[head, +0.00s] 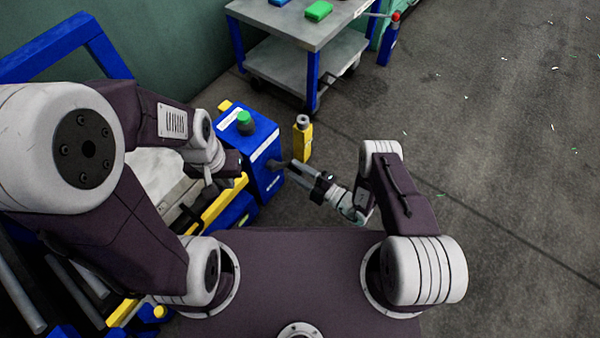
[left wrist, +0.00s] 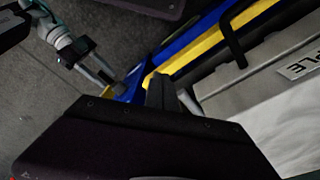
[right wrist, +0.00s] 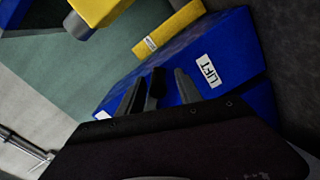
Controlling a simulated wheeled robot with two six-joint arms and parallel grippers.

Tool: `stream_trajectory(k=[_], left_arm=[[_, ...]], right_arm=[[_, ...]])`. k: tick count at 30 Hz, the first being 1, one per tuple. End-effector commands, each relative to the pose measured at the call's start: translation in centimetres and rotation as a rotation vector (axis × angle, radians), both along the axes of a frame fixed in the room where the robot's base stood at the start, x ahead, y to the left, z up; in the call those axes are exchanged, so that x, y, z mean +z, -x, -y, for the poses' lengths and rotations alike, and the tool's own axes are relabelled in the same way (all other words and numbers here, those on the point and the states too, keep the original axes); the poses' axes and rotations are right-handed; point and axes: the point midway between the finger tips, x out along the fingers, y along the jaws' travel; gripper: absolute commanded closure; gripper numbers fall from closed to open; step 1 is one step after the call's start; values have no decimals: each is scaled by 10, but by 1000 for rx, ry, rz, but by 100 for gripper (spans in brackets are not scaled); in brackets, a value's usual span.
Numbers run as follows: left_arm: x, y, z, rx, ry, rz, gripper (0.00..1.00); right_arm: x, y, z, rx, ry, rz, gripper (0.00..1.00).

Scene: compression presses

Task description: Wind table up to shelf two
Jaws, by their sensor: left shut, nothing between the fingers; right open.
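A blue box (head: 262,150) with a green knob (head: 245,122) on top stands ahead of me; in the right wrist view its face (right wrist: 180,62) carries a LIFT label (right wrist: 209,70). My right gripper (head: 288,172) is open at the box's side. In the right wrist view its fingers (right wrist: 160,88) stand on either side of a dark bar-like part (right wrist: 156,86); I cannot tell whether they touch it. My left gripper (head: 238,172) is shut and empty, above the yellow-edged blue frame; its fingers (left wrist: 160,92) show in the left wrist view.
A grey block (head: 178,200) with a black handle lies at left beside a yellow rail (head: 222,203). A yellow post (head: 302,140) stands right of the blue box. Behind is a grey-topped trolley (head: 290,25) with a green block (head: 318,11).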

Motion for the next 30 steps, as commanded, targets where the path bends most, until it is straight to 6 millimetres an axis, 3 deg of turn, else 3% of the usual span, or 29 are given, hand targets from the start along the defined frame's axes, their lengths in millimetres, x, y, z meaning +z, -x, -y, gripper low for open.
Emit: stream_trajectory(k=[8,15,26,28,30], left_arm=[[28,0,0,0,0,0,100],[40,0,0,0,0,0,100],[40,0,0,0,0,0,100],[42,0,0,0,0,0,83],[48,0,0,0,0,0,64]], right_arm=[[5,25,37,-8,-1,-3,59],[2,47,66,-4,0,-3,59],[0,53,72,2,1,-2,59],[2,52,72,4,3,3,59],[20,41,72,27,17,37,59]])
